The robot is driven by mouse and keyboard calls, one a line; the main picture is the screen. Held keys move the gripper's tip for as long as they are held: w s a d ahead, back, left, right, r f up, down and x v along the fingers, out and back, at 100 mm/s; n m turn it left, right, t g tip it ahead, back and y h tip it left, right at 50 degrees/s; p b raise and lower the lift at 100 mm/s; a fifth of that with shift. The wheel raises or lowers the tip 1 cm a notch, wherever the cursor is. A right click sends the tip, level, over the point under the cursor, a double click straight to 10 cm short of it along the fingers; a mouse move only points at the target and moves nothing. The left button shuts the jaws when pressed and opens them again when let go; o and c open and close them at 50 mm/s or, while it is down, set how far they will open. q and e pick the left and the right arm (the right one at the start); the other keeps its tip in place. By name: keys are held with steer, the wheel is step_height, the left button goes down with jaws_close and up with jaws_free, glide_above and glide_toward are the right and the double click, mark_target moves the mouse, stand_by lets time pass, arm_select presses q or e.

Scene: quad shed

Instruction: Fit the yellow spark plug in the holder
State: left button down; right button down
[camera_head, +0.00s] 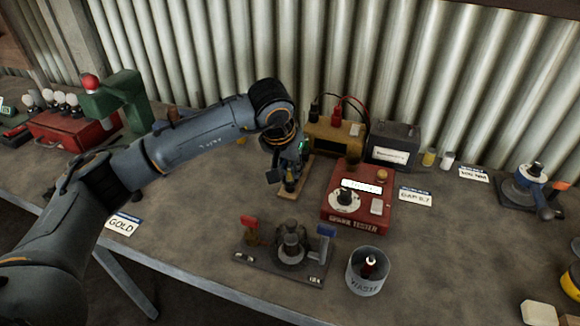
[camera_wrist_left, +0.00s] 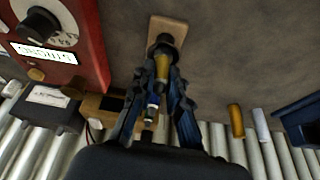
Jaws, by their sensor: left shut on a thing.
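My left gripper (camera_head: 289,178) is shut on the yellow spark plug (camera_wrist_left: 162,68), which sits between its two fingers in the left wrist view. A small holder with a wooden base (camera_head: 287,194) lies under the gripper on the bench. In the left wrist view the holder's pale wooden base (camera_wrist_left: 172,27) carries a dark round socket (camera_wrist_left: 163,45). The plug's yellow part lines up with this socket and its end meets or overlaps it. I cannot tell how deep the plug sits. My right gripper is not in view.
A red spark tester (camera_head: 352,222) stands right of the holder. A fixture with red and blue levers (camera_head: 280,252) and a metal waste can (camera_head: 366,279) are in front. A yellow-brown box (camera_head: 325,147) stands behind. Bare bench lies left, near the GOLD label (camera_head: 122,223).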

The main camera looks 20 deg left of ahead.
arm_select(q)
steer(key=c, duration=1.3)
jaws_free()
steer(key=shift+o, duration=0.5)
steer(key=o, duration=0.4)
steer(key=shift+c, duration=0.2)
steer(key=shift+r, duration=0.15)
steer(key=shift+r+p, duration=1.7)
steer(key=shift+r, duration=1.7)
steer(key=shift+r, duration=0.1)
